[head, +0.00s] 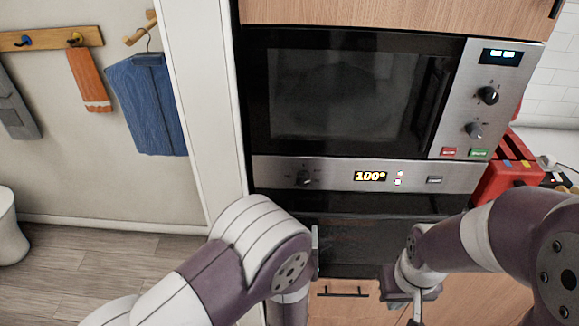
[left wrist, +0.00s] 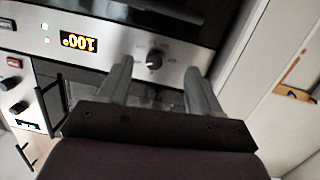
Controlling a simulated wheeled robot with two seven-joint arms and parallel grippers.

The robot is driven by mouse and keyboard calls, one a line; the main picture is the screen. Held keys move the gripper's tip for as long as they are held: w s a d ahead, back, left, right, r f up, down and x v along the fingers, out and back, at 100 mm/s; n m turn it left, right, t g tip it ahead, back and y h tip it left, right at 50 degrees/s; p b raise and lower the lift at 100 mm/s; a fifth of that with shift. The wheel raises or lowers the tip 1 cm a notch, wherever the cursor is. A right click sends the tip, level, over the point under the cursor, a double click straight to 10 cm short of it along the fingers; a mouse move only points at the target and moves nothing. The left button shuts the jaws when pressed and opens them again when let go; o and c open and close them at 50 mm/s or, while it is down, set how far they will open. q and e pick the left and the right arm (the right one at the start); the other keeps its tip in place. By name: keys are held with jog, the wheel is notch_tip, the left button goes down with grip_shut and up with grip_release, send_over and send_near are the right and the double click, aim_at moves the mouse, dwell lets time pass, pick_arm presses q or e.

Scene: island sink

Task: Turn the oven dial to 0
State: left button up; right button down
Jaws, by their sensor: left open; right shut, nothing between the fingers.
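The oven dial (head: 304,178) is a small black knob at the left end of the steel oven panel, beside a display (head: 370,176) reading 100°. In the left wrist view, upside down, the dial (left wrist: 154,61) shows beyond and between the spread fingers of my left gripper (left wrist: 160,68). That gripper is open and empty; whether a finger touches the dial I cannot tell. In the head view it is mostly hidden behind my left arm, below the dial. My right gripper (head: 415,308) is shut and empty, low in front of the wooden cabinet.
The microwave (head: 345,95) above has its own two dials and red and green buttons. The dark oven door (head: 350,238) lies below the panel. A white upright panel (head: 205,100) borders the left. A red object (head: 497,185) stands on the right counter.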

aim_at(303, 182)
pick_arm(q)
jog(key=shift+t+y, duration=0.3)
jog(key=shift+t, duration=0.5)
jog(key=w+r+p, duration=0.1)
jog(key=w, duration=0.3)
jog(key=w+r+p, duration=0.1)
jog(key=w, duration=0.2)
jog(key=w+r+p, duration=0.1)
jog(key=w+p, duration=0.1)
jog(key=w, duration=0.2)
jog(key=shift+w+d+r, duration=0.1)
jog(key=shift+w+d, duration=0.1)
jog(key=shift+w, duration=0.15)
jog(key=shift+w+d, duration=0.1)
jog(key=shift+w, duration=0.25)
jog(key=shift+w+d, duration=0.15)
